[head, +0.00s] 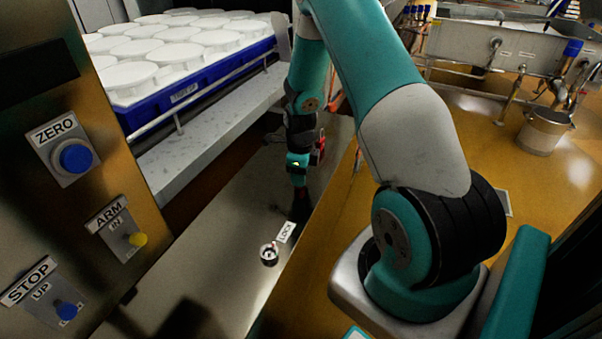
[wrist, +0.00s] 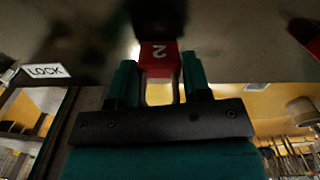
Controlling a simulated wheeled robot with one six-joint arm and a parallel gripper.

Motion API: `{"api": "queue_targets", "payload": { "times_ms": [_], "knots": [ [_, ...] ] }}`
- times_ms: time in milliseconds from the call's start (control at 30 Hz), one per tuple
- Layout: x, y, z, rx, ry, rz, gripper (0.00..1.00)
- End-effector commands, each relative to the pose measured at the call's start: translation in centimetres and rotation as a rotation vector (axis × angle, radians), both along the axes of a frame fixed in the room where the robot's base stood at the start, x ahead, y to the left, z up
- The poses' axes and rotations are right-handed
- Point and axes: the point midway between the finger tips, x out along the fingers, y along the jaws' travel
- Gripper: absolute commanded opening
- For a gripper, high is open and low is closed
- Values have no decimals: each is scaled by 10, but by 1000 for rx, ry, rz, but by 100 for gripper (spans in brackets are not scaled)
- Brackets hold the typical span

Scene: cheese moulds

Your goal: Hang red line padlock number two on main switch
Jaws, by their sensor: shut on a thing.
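My gripper (wrist: 160,82) is shut on a red padlock (wrist: 160,58) marked with a white 2. The number shows upside down in the wrist view. The padlock's shackle lies between the two teal fingers, and the red body sticks out beyond the fingertips. In the head view my gripper (head: 301,188) points down, and the padlock is too dark there to make out clearly. A small round black and white fitting (head: 268,254) with a bit of red sits beside a LOCK label (head: 286,232), nearer the camera and apart from my gripper. I cannot tell whether it is the main switch.
A panel at the left carries ZERO (head: 75,157), ARM (head: 128,238) and STOP (head: 65,310) buttons. White moulds stand in a blue tray (head: 190,88) at the back left. A red thing (head: 320,152) shows beside my wrist. A metal bucket (head: 545,132) stands at the right.

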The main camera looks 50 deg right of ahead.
Motion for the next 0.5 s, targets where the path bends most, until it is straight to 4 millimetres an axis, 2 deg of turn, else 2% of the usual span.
{"api": "queue_targets", "payload": {
  "times_ms": [200, 233, 300, 333, 500],
  "knots": [
    [0, 0, -5, 0, 1, 0, 20],
    [0, 0, -4, 0, 0, 0, 49],
    [0, 0, -4, 0, 0, 0, 65],
    [0, 0, -4, 0, 0, 0, 70],
    [0, 0, -3, 1, 0, 0, 70]
  ]
}}
